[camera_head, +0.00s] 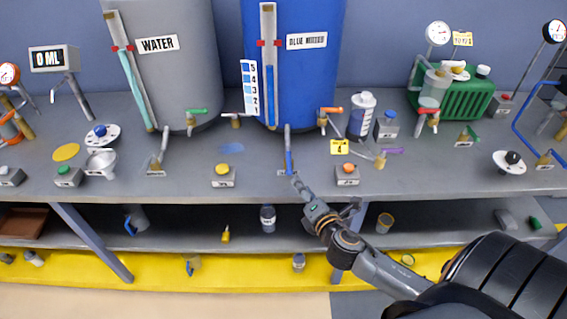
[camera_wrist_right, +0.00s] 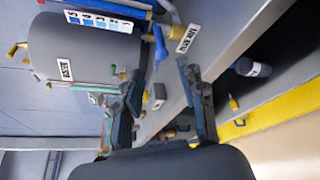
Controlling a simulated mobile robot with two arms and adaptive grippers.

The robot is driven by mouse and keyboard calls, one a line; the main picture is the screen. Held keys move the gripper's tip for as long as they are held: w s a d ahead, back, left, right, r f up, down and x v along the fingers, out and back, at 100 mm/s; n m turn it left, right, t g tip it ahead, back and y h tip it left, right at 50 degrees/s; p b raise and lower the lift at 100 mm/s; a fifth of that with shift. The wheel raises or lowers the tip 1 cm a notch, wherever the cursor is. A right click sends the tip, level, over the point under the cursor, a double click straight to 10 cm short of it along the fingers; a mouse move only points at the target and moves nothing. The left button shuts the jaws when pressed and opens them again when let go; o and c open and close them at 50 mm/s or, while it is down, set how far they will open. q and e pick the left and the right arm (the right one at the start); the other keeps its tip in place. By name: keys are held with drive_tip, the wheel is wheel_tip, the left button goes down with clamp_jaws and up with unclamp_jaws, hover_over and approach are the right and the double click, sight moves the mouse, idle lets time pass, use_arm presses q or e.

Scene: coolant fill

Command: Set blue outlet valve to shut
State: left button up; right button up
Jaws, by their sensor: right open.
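The blue outlet valve (camera_head: 289,162) is a small valve with a blue lever, on a pipe at the bench's front below the blue tank (camera_head: 305,75). Its lever points roughly along the pipe. The lever also shows in the right wrist view (camera_wrist_right: 160,43), just beyond the fingertips. My right gripper (camera_head: 298,182) is just in front of and below the valve, over the bench edge. In the wrist view its two fingers (camera_wrist_right: 158,75) are apart with nothing between them. I cannot tell whether a finger touches the lever. My left gripper is out of view.
The grey water tank (camera_head: 168,65) stands left of the blue tank. A yellow button box (camera_head: 222,176) and an orange button box (camera_head: 347,174) flank the valve. An orange-handled valve (camera_head: 328,114) is behind it. The lower shelf (camera_head: 180,228) holds bottles.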

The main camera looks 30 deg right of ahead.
sight(288, 167)
drive_tip(key=p+x, duration=0.1)
drive_tip(key=x, duration=1.1)
drive_tip(key=shift+d, duration=0.15)
drive_tip(key=shift+s, duration=0.1)
clamp_jaws()
